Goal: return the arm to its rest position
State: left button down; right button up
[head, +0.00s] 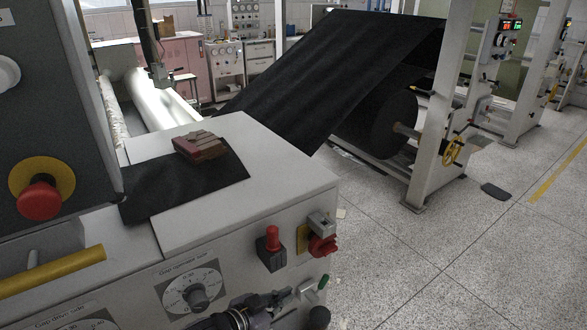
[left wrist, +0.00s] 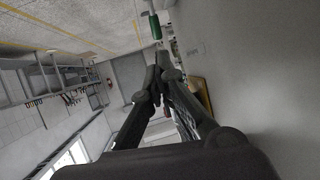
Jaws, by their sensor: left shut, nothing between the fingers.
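My left gripper (head: 285,302) shows at the bottom of the head view, dark and low in front of the machine's control panel. It is shut and empty. In the left wrist view its two dark fingers (left wrist: 157,75) meet at the tips with nothing between them. A green-ended part (head: 323,282) shows close to the gripper; a green cylinder (left wrist: 155,26) shows beyond the fingertips in the left wrist view. I cannot tell whether the gripper touches it. My right gripper is in neither view.
The panel carries a dial (head: 195,296), a red-topped switch (head: 272,240) and a red rotary knob (head: 322,244). A reddish block (head: 200,146) lies on a black sheet (head: 185,185) on the machine top. A large black roll (head: 385,125) stands behind. The speckled floor at right is mostly clear.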

pick_arm(q)
jog(key=s+a+f+n+g+y, duration=0.25)
jog(key=s+a, duration=0.35)
jog(key=s, duration=0.3)
jog(key=s+a+f+n+g+y, duration=0.1)
jog(key=s+a+n+g+y, duration=0.15)
jog(key=s+a, duration=0.45)
jog(key=s+a+f+n+g+y, duration=0.1)
jog(key=s+a+n+y, duration=0.2)
jog(key=s, duration=0.8)
notch_tip(320, 180, down, 28)
jog(key=s+f+g+b, duration=0.1)
jog(key=g+b, duration=0.1)
jog(key=b, duration=0.1)
pick_arm(e)
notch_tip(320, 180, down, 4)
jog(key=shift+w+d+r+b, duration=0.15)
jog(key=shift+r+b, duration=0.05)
jog(key=shift+b, duration=0.1)
pick_arm(q)
jog(key=s+a+f, duration=0.2)
jog(key=s+f, duration=0.6)
jog(key=s+a+f+m, duration=0.1)
jog(key=s+f, duration=0.8)
jog(key=shift+a+f+g+y+b, duration=0.15)
jog(key=shift+a+g+y+b, duration=0.2)
jog(key=shift+g+b, duration=0.1)
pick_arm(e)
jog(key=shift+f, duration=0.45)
